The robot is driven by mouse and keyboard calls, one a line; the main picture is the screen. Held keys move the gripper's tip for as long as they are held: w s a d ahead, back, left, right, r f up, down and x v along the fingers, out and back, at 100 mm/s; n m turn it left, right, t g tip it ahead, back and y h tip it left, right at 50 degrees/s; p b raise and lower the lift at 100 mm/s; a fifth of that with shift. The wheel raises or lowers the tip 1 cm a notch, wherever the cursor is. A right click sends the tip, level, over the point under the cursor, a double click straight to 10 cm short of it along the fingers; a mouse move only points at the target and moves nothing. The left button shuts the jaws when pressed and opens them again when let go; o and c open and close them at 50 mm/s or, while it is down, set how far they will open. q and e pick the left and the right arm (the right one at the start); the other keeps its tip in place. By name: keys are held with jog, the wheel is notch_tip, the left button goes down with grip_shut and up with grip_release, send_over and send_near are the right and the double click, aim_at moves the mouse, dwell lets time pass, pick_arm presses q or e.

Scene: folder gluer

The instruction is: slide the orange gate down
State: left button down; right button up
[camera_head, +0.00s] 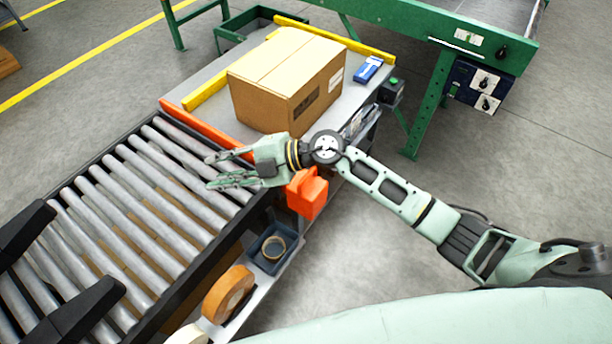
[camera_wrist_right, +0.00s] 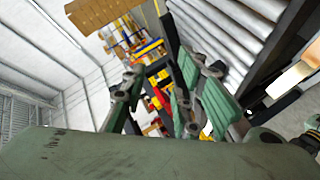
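The orange gate (camera_head: 207,126) is a long, low bar across the end of the roller conveyor, beside the grey table. An orange block (camera_head: 308,194) sits at its near right end, just below my right wrist. My right gripper (camera_head: 214,171) is over the rollers, on the near side of the bar, its pale green fingers pointing left. The fingers are apart with nothing between them. In the right wrist view the open fingers (camera_wrist_right: 160,95) also show a gap. The hand and wrist hide part of the gate's right end.
A cardboard box (camera_head: 285,80) stands on the grey table (camera_head: 349,97) behind the gate, between yellow rails. A tape roll (camera_head: 229,294) and a dark bin (camera_head: 273,248) sit on the near side shelf.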

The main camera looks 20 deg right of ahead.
jog(key=d+f+n+g+h, duration=0.2)
jog(key=d+f+h, duration=0.1)
jog(key=d+f, duration=0.1)
jog(key=m+h, duration=0.2)
jog(key=h, duration=0.7)
send_near(305, 177)
jog(key=shift+g, duration=0.4)
jog(key=x, duration=0.8)
jog(key=shift+w, duration=0.35)
jog(key=shift+c, duration=0.7)
jog(key=shift+r, duration=0.1)
grip_shut()
